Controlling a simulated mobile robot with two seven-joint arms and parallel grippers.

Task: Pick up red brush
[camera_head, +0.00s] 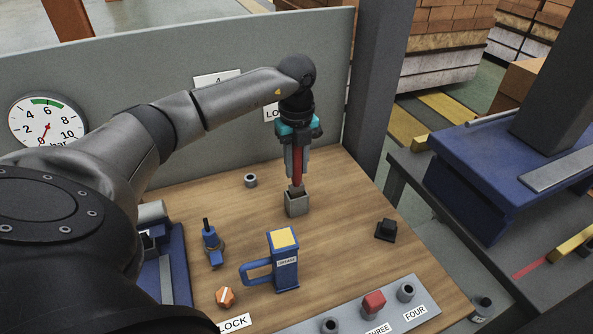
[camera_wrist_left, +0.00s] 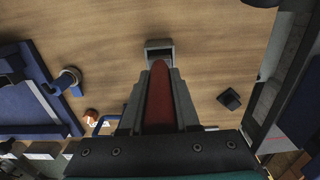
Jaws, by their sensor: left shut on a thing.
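The red brush (camera_head: 298,166) is upright between the fingers of my left gripper (camera_head: 297,174), which is shut on it. Its lower end is at the mouth of a small grey square holder (camera_head: 296,207) on the wooden bench top; I cannot tell whether it is inside or just above. In the left wrist view the red brush (camera_wrist_left: 159,92) lies between the two dark fingers (camera_wrist_left: 160,84), with the holder (camera_wrist_left: 158,45) just beyond the tips. My right gripper is not in view.
A blue mug-like box (camera_head: 285,265) with a yellow top stands in front of the holder. A grey wall (camera_head: 180,75) rises behind.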

